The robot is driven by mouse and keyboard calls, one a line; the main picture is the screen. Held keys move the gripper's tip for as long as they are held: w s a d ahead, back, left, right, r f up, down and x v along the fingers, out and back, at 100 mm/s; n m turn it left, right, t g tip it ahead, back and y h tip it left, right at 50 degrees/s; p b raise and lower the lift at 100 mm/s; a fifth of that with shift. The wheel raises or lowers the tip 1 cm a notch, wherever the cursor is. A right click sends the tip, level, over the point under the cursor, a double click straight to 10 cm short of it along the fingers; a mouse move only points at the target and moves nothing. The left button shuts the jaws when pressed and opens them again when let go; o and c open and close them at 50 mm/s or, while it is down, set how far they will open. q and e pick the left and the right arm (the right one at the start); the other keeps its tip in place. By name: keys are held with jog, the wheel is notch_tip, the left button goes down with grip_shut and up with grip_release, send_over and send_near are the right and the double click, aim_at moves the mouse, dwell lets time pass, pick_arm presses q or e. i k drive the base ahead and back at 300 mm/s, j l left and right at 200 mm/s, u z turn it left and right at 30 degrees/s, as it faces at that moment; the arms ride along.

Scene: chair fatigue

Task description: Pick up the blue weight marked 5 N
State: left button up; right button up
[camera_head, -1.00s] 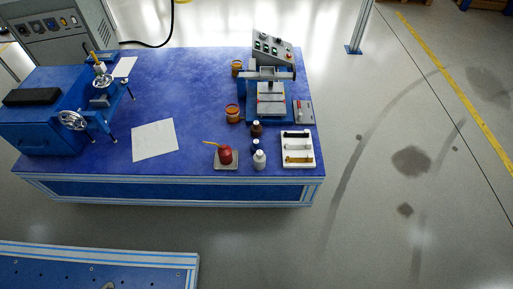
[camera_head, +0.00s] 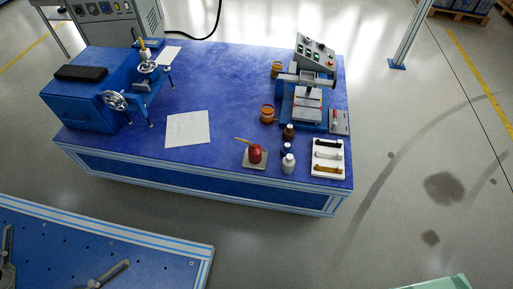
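I cannot make out a blue weight marked 5 N in the head view. A blue-topped workbench (camera_head: 240,85) stands across the middle, with small items on it too small to read. Neither of my grippers is in view.
The bench holds a blue machine with a handwheel (camera_head: 85,105), a paper sheet (camera_head: 188,128), a press device (camera_head: 308,98), a red pot (camera_head: 255,153), bottles (camera_head: 288,163) and a white tray (camera_head: 327,172). A second blue table (camera_head: 150,250) is at lower left; a green surface (camera_head: 440,283) at bottom right. Floor is clear at right.

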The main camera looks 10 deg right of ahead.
aim_at(286, 149)
jog(key=i+l+u, duration=0.1)
jog(key=l+u, duration=1.1)
